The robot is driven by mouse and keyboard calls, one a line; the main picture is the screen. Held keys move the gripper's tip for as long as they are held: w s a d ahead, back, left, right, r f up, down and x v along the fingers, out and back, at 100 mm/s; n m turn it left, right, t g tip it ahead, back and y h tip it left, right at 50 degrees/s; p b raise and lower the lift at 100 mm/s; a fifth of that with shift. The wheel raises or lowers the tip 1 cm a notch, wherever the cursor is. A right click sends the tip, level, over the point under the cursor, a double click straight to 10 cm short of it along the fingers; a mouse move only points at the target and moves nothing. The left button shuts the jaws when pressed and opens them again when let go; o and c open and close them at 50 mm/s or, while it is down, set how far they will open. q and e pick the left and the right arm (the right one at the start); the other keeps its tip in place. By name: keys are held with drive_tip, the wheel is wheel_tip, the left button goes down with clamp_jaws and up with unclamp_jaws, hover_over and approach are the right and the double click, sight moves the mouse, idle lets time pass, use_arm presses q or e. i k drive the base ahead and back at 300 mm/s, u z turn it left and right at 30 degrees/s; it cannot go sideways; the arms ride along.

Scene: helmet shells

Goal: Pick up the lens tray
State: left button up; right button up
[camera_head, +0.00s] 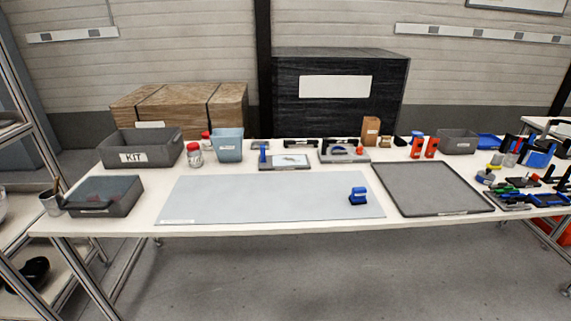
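Neither of my grippers shows in the head view. No label that I can read names a lens tray. A small flat grey tray (265,166) with a pale panel in it lies at the back middle of the table, and a blue-handled item stands at its left end. A large, flat, dark-rimmed grey tray or mat (432,187) lies empty at the right of the table. I cannot tell for sure which one is the lens tray.
Tools crowd the right end.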

sight(287, 162)
drive_tip(key=k, duration=0.55)
drive_tip(key=z, duration=0.85)
drive_tip(key=i, duration=1.35)
drive_tip(key=u, duration=0.2)
